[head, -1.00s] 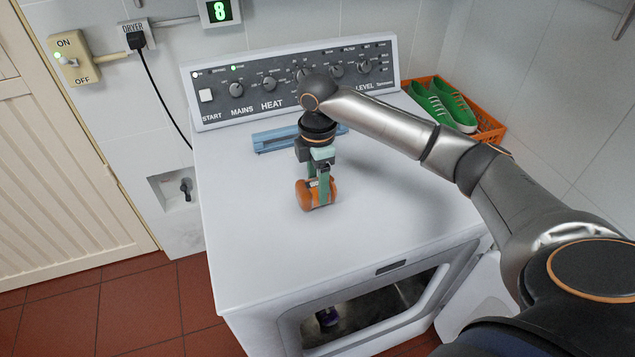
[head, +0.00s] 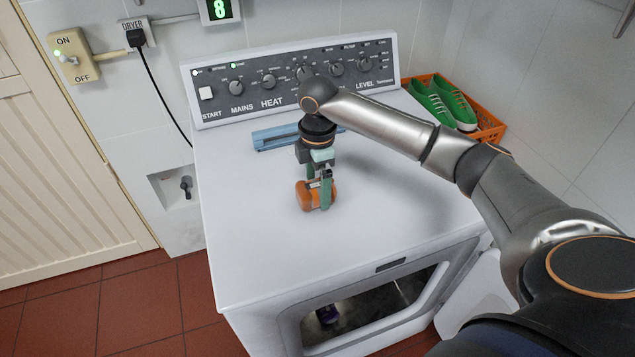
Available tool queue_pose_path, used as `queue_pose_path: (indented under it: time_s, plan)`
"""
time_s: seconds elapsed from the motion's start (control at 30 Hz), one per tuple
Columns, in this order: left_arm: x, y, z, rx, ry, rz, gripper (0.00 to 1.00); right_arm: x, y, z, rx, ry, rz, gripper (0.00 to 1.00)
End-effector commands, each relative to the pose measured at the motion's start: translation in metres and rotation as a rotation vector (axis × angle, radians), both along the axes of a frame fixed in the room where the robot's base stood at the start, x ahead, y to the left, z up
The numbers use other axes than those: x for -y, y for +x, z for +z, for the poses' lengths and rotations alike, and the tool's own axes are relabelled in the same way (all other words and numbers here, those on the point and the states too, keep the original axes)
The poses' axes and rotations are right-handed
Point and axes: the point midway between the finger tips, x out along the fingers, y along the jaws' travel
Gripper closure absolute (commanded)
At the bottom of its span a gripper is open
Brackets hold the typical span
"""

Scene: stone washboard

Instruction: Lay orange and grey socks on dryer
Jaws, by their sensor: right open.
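An orange rolled sock with a grey part (head: 304,197) rests on the white top of the dryer (head: 250,250), near the middle. My right gripper (head: 318,200) points straight down over it, with its greenish fingers around the sock. The fingers are open, and part of the sock is hidden behind them. The dryer door at the front is open, and a small dark purple item (head: 327,314) shows inside. My left gripper is not in view.
A blue tray-like item (head: 275,138) lies at the back of the dryer top, partly behind my arm. An orange basket (head: 490,125) with green shoes (head: 455,106) stands at the back right. The dryer top's left and front are clear.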

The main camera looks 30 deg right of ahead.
Motion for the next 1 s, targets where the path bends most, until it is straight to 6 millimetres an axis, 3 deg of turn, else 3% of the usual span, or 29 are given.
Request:
queue_pose_path:
  time_s: [0.17, 0.6, 0.8, 1.0]
  plan:
    - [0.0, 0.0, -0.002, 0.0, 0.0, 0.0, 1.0, 0.0, 0.001, 0.017, 0.005, 0.001, -0.001, 0.04]
    - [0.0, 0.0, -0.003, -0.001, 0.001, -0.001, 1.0, 0.0, 0.001, 0.108, 0.003, -0.001, 0.0, 0.04]
    - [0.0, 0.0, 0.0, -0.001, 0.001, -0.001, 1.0, 0.001, 0.0, 0.122, 0.001, -0.001, -0.001, 0.04]
    - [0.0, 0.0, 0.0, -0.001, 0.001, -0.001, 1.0, 0.0, 0.0, 0.123, 0.0, -0.001, -0.001, 0.04]
